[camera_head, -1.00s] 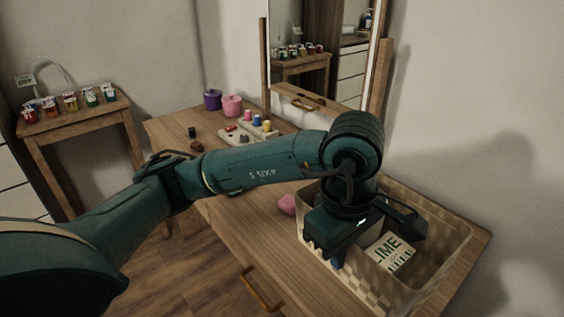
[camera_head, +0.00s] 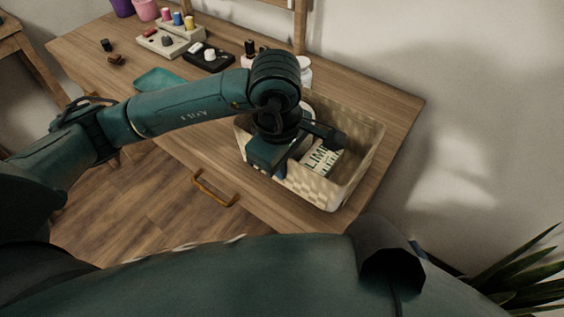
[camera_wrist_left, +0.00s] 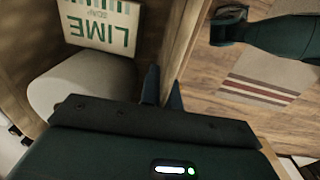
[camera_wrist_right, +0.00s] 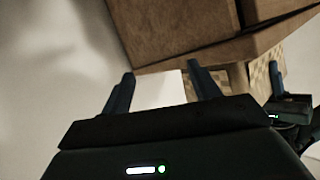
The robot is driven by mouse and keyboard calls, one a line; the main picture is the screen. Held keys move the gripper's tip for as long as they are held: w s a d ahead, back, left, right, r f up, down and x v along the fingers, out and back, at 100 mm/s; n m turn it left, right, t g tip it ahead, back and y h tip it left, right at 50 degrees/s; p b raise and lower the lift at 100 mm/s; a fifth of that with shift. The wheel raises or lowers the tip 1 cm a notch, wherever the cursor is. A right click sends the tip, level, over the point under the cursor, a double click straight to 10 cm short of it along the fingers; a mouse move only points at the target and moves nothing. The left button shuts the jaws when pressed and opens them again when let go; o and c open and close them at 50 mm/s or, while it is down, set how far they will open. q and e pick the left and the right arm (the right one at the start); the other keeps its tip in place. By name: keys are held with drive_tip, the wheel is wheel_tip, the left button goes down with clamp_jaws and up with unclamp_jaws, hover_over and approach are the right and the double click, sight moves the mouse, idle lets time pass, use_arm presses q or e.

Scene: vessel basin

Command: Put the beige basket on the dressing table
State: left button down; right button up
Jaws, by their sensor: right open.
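The beige woven basket (camera_head: 364,163) is at the right end of the wooden dressing table (camera_head: 398,100), near its front edge. I cannot tell whether it rests fully on the top. It holds a box marked LIME (camera_head: 322,157), also seen in the left wrist view (camera_wrist_left: 103,28), beside a pale rounded item (camera_wrist_left: 75,88). My left gripper (camera_head: 280,171) is at the basket's near wall; in its wrist view the fingers (camera_wrist_left: 162,88) straddle that wall closely. My right gripper (camera_wrist_right: 160,85) is open and empty, below the tabletop's level beside the table's corner; part of the basket weave (camera_wrist_right: 262,80) shows beyond it.
A teal tray (camera_head: 160,79), a black tray (camera_head: 209,60), a pale tray with spools (camera_head: 168,42) and pink and purple pots stand on the table's left part. A drawer handle (camera_head: 215,190) sticks out in front. A plant (camera_head: 525,280) stands at lower right.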

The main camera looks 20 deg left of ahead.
drive_tip(key=shift+d, duration=0.1)
use_arm(q)
drive_tip(key=shift+f+b, duration=0.25)
drive_tip(key=shift+b, duration=0.05)
drive_tip(key=c, duration=1.8)
unclamp_jaws()
drive_tip(key=shift+r, duration=0.1)
drive_tip(key=shift+o, duration=0.9)
use_arm(e)
drive_tip(key=shift+w+r+t, duration=0.1)
drive_tip(key=shift+r+t, duration=0.2)
drive_tip(key=shift+r, duration=0.1)
